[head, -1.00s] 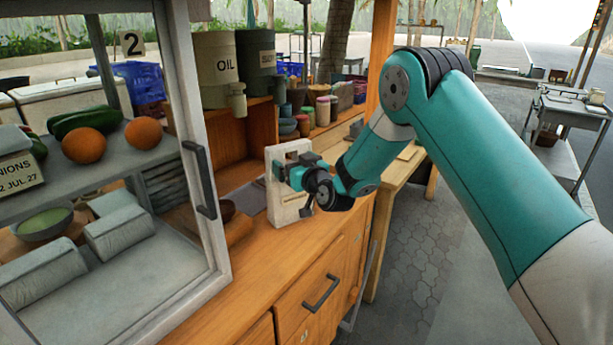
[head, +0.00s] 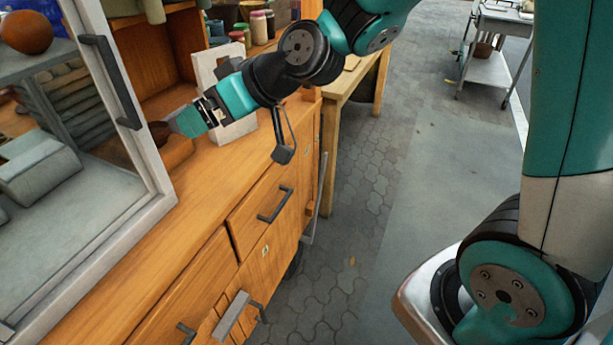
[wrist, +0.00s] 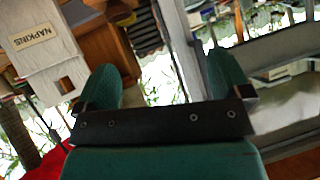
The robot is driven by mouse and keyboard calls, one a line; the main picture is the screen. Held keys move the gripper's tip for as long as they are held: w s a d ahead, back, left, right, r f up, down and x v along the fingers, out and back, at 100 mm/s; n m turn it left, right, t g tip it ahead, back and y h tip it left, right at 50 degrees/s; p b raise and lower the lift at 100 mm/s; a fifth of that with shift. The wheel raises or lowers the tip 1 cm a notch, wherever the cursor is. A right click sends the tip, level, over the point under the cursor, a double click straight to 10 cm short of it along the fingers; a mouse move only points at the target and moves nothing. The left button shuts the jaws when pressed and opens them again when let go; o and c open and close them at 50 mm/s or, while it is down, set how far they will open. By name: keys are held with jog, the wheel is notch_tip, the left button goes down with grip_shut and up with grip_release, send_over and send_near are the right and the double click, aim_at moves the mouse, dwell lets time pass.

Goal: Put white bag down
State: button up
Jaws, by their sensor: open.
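I see no thing that is plainly a white bag. A white upright box (head: 232,125) stands on the wooden counter, partly hidden behind my gripper. In the wrist view the box (wrist: 42,48) is at the upper left, with a label reading NAPKINS. My gripper (head: 186,121) is above the counter, left of the box and close to the glass case's frame. In the wrist view its two green fingers (wrist: 165,82) are spread apart with nothing between them.
A glass display case (head: 152,175) stands at the left, close to my gripper. A brown bowl (head: 172,145) sits on the counter (head: 160,235) near the fingertips. Several jars (head: 258,25) stand at the back. The counter front is bare, above drawers with handles (head: 275,204).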

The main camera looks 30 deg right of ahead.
jog(key=s+d+g+h, duration=0.2)
jog(key=s+g, duration=0.1)
jog(key=s, duration=0.8)
jog(key=s+d+g+h, duration=0.2)
jog(key=s+g, duration=0.2)
jog(key=s, duration=0.7)
jog(key=shift+d+g+h, duration=0.15)
jog(key=shift+g+h, duration=0.15)
jog(key=shift+f, duration=0.1)
